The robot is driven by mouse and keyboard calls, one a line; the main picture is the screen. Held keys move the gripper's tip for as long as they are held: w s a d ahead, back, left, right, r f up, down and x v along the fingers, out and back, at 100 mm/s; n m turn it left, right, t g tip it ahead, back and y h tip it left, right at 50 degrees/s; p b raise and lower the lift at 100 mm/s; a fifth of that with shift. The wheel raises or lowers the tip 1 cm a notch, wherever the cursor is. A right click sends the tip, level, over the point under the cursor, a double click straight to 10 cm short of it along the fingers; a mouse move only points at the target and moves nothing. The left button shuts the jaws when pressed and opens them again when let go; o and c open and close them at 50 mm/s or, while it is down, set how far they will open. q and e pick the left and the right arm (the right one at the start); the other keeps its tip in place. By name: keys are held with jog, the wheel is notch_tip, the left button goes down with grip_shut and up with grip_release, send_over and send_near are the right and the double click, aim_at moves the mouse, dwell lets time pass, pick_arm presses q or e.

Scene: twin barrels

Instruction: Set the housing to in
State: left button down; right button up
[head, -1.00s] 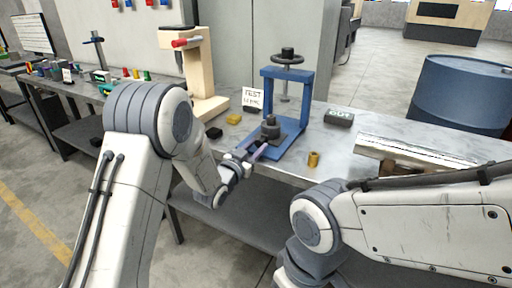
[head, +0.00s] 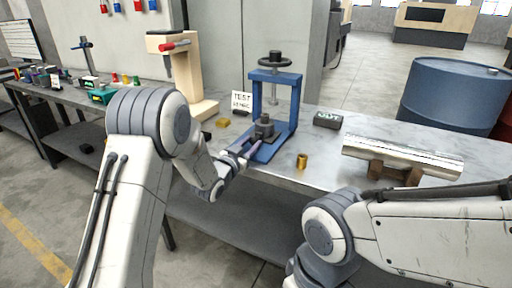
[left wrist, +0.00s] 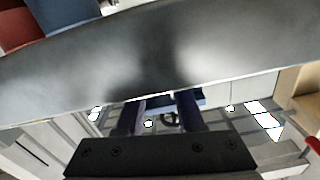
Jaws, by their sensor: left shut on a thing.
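The housing (head: 264,127) is a dark grey stepped block with a round upper part. It sits on the base of the blue press frame (head: 284,124), below the screw and its handwheel. My left gripper (head: 253,149) reaches it from the near left, with purplish fingers shut on its near side. The exact contact is hard to see in the head view. In the left wrist view the fingers (left wrist: 160,116) show beneath a large, close dark grey surface that I cannot identify. My right arm is at the lower right, but its gripper is out of view.
A brass bushing (head: 302,161) stands right of the press. A black block reading OUT (head: 328,119) lies behind it. A TEST sign (head: 242,101) and yellow block (head: 223,122) are left. A silver cylinder (head: 402,156) rests on wooden supports at right; a blue barrel (head: 455,92) stands beyond.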

pick_arm(q)
jog(key=c, duration=0.5)
grip_release()
jog(key=v, duration=1)
jog(key=shift+s+f+b, duration=0.1)
jog(key=shift+s+b, duration=0.15)
jog(key=shift+b, duration=0.05)
